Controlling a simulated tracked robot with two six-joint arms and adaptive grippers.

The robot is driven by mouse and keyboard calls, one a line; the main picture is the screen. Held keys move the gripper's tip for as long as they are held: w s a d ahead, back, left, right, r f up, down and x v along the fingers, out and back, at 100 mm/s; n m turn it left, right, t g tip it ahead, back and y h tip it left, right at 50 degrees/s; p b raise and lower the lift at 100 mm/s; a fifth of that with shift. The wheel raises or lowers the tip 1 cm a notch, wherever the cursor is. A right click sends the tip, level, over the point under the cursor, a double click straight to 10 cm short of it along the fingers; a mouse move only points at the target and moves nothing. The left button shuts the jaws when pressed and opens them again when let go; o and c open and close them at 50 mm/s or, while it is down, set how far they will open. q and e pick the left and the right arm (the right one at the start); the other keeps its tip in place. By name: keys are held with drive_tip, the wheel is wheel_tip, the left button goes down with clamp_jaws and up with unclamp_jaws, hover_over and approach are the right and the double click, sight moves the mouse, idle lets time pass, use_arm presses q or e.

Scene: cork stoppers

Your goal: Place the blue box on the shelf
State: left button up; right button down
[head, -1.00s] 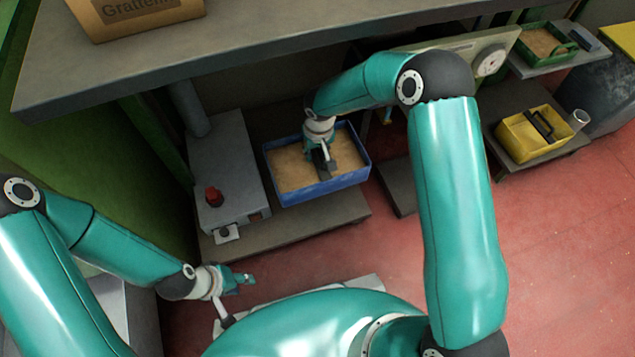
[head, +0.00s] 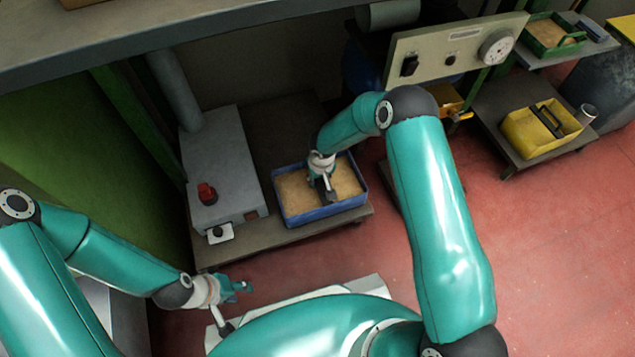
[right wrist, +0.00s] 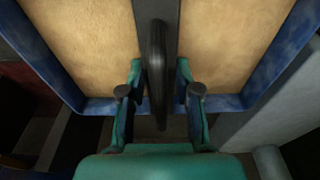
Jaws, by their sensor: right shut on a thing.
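The blue box (head: 323,212) is an open tray of light brown cork stoppers with a dark bar handle (right wrist: 158,70) across its middle. My right gripper (head: 327,185) is over the middle of the box; in the right wrist view (right wrist: 158,95) its fingers are shut on the handle from both sides. The box looks level and is over the front right part of a low grey-brown shelf (head: 290,238); I cannot tell whether it touches it. My left gripper (head: 240,287) is apart from the box at lower left, its fingers too small to read.
A grey machine housing (head: 220,150) with a red button (head: 207,193) stands left of the box. A yellow box (head: 540,130) sits on a low platform at right, and a green box (head: 550,38) is farther back. A grey overhead shelf (head: 200,35) crosses the top. Red floor (head: 540,260) is clear at right.

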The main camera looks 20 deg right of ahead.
drive_tip(key=shift+f, duration=0.65)
drive_tip(key=c, duration=0.8)
unclamp_jaws()
drive_tip(key=shift+f, duration=0.1)
drive_tip(key=shift+r, duration=0.5)
drive_tip(key=r+p, duration=0.1)
drive_tip(key=r, duration=0.2)
drive_tip(key=s+r+p, duration=0.1)
drive_tip(key=r, duration=0.3)
drive_tip(key=r+p, duration=0.2)
drive_tip(key=r, duration=0.1)
drive_tip(key=shift+s+r, duration=0.35)
drive_tip(key=shift+s, duration=0.05)
drive_tip(key=s+a+f+m+y, duration=0.1)
drive_tip(key=s, duration=0.7)
drive_tip(key=s+a+f+y, duration=0.1)
drive_tip(key=s, duration=0.7)
drive_tip(key=s+a+f+m+g+y, duration=0.1)
drive_tip(key=s+a+y, duration=0.1)
drive_tip(key=s, duration=0.6)
drive_tip(key=shift+a+f+m, duration=0.1)
drive_tip(key=shift+f+m, duration=0.1)
drive_tip(key=shift+m, duration=0.1)
